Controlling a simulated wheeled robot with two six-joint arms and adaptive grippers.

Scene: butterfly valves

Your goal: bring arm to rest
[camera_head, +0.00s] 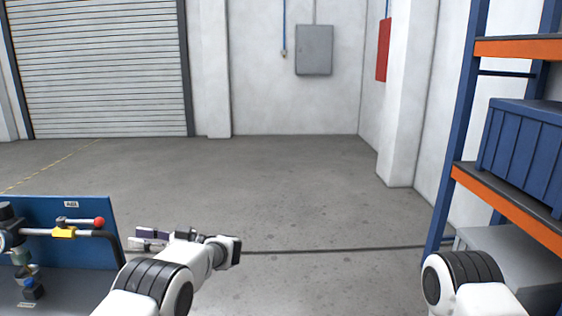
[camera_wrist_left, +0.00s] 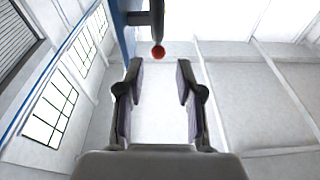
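My left gripper (camera_head: 140,238) is at the lower left of the head view, just right of the blue panel, with purple-grey fingers. In the left wrist view my left gripper (camera_wrist_left: 158,68) is open, with an empty gap between its fingers.
The blue panel (camera_head: 72,212) carries pipes and a gauge at the lower left. A blue and orange shelf rack (camera_head: 505,200) with a blue crate (camera_head: 525,145) stands at the right. The grey floor (camera_head: 280,185) between them is clear.

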